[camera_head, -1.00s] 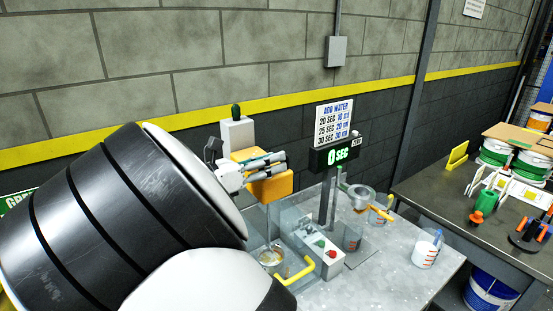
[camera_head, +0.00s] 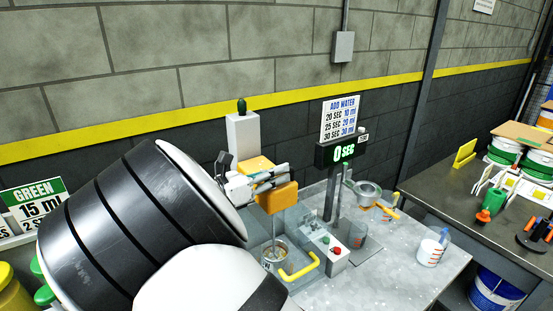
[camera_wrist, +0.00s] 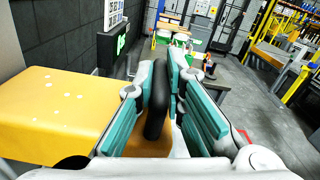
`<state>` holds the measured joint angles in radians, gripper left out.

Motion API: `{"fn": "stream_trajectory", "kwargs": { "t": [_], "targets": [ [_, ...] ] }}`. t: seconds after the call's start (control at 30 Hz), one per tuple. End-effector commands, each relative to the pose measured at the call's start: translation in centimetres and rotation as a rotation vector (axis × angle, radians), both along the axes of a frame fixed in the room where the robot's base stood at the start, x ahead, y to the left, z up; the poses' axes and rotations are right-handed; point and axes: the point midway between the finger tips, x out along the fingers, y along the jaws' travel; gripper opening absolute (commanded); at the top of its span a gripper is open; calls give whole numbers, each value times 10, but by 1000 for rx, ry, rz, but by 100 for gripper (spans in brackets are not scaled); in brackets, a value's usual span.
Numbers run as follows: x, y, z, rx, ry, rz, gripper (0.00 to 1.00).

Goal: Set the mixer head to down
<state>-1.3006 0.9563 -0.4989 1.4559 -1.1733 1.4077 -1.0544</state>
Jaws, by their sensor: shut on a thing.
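The mixer has a white column (camera_head: 243,132) with a dark green knob on top. Its yellow-orange mixer head (camera_head: 277,198) sits on the column, with a thin shaft reaching down into a cup (camera_head: 268,262). The head also fills the left of the wrist view (camera_wrist: 50,112). My gripper (camera_head: 282,172) is at the head. In the wrist view its teal-padded fingers (camera_wrist: 156,88) are shut on a black handle (camera_wrist: 157,100) beside the head. My arm hides part of the mixer's left side.
A control box (camera_head: 328,248) with red and green buttons and a yellow bar (camera_head: 300,268) stand before the mixer. A measuring cup (camera_head: 431,250) stands on the grey table (camera_head: 395,275). A second bench (camera_head: 430,190) is at right.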

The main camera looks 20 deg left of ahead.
Motion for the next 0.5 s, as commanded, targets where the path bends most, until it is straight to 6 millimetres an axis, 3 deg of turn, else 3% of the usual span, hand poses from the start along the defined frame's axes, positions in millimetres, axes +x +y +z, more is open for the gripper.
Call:
{"fn": "stream_trajectory", "kwargs": {
  "t": [0.13,0.47,0.5],
  "targets": [
    [0,0,-22,0,2,-1,0],
    [-1,0,-23,2,-1,-1,0],
    [-1,0,-23,2,-1,-1,20]
  ]
}}
